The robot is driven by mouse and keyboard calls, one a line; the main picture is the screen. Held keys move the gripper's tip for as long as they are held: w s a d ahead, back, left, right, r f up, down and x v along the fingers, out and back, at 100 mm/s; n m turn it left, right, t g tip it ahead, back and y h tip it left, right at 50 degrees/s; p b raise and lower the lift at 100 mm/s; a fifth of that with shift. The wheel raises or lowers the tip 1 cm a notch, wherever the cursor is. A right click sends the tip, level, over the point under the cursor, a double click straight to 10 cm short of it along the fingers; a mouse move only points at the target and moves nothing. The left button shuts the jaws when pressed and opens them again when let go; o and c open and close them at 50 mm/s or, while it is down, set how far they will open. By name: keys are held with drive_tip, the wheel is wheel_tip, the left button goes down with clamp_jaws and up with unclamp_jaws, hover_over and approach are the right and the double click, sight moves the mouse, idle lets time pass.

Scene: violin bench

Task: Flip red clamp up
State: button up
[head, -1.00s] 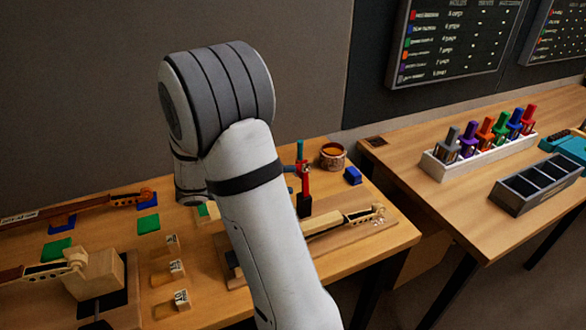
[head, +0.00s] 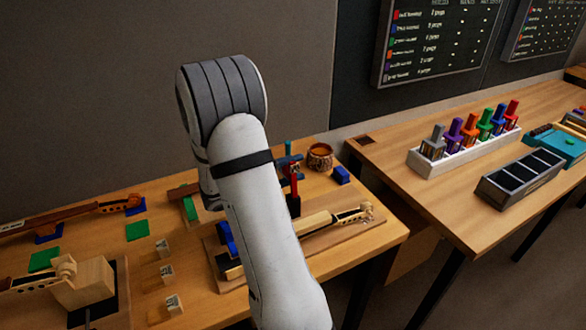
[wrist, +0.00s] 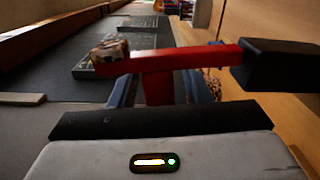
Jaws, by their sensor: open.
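The red clamp (head: 294,182) stands upright on the near bench, just right of my arm, with a dark lower end. In the wrist view, its red bar (wrist: 200,58) crosses the picture and has a black block (wrist: 280,65) at its right end. A short red piece (wrist: 158,88) branches from the bar toward my gripper (wrist: 158,100). My gripper is open, its bluish fingers on either side of this red piece. I cannot tell whether they touch it. In the head view, my arm hides most of the gripper.
A violin neck (head: 322,222) lies on a board close to the clamp. A round amber pot (head: 320,157) and a blue block (head: 341,175) stand behind and to the right. Small wooden blocks (head: 167,272) stand left of my arm. The right bench holds a rack (head: 430,168) of coloured tools.

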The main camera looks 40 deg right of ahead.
clamp_jaws()
idle(0.4)
